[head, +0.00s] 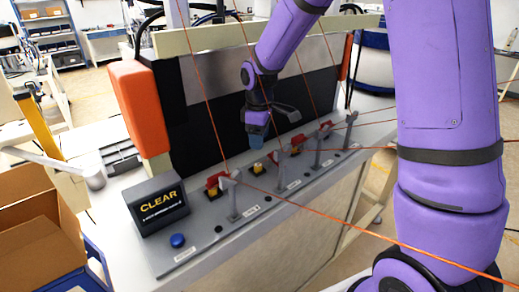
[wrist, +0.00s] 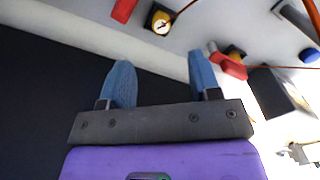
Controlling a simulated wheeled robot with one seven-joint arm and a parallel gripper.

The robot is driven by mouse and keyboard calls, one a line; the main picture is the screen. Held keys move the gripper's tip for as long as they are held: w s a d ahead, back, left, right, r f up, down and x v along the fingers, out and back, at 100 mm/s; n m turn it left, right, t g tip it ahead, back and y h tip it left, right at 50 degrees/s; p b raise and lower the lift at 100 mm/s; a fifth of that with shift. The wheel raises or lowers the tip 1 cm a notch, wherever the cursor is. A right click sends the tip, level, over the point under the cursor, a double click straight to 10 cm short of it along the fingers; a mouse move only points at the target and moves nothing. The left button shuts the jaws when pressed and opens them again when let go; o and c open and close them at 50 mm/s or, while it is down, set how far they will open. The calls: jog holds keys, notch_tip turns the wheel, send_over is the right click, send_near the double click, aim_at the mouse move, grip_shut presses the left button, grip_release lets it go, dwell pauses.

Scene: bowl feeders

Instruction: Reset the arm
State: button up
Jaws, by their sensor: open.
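My purple arm comes in from the right in the head view. My gripper (head: 257,138) hangs above the far edge of the grey control panel (head: 204,239), near the middle. In the wrist view my gripper (wrist: 160,85) shows two blue fingers spread apart with nothing between them. The gripper is open and empty. In the head view its fingertips are small and partly overlap each other.
The panel carries grey levers (head: 233,198), red covers (head: 297,139), yellow-based switches (head: 257,169), a blue button (head: 177,240) and a black CLEAR box (head: 158,204). Orange posts (head: 139,105) flank a dark screen. A cardboard box (head: 40,231) stands at left.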

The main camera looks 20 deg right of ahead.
jog(key=s+d+r+m+t, duration=0.1)
jog(key=s+d+r+m, duration=0.15)
jog(key=s+r, duration=0.45)
jog(key=s+d+r+m+t, duration=0.1)
jog(key=s+r+m+t, duration=0.15)
jog(key=s+r, duration=0.5)
jog(key=s+d+r+m+t, duration=0.1)
jog(key=s+r+m, duration=0.1)
jog(key=s, duration=0.5)
jog(key=s+d+r+m, duration=0.2)
jog(key=s+r+m, duration=0.1)
jog(key=s, duration=0.4)
jog(key=shift+s+r+m+t, duration=0.25)
jog(key=shift+m+t, duration=0.1)
jog(key=shift+m, duration=0.15)
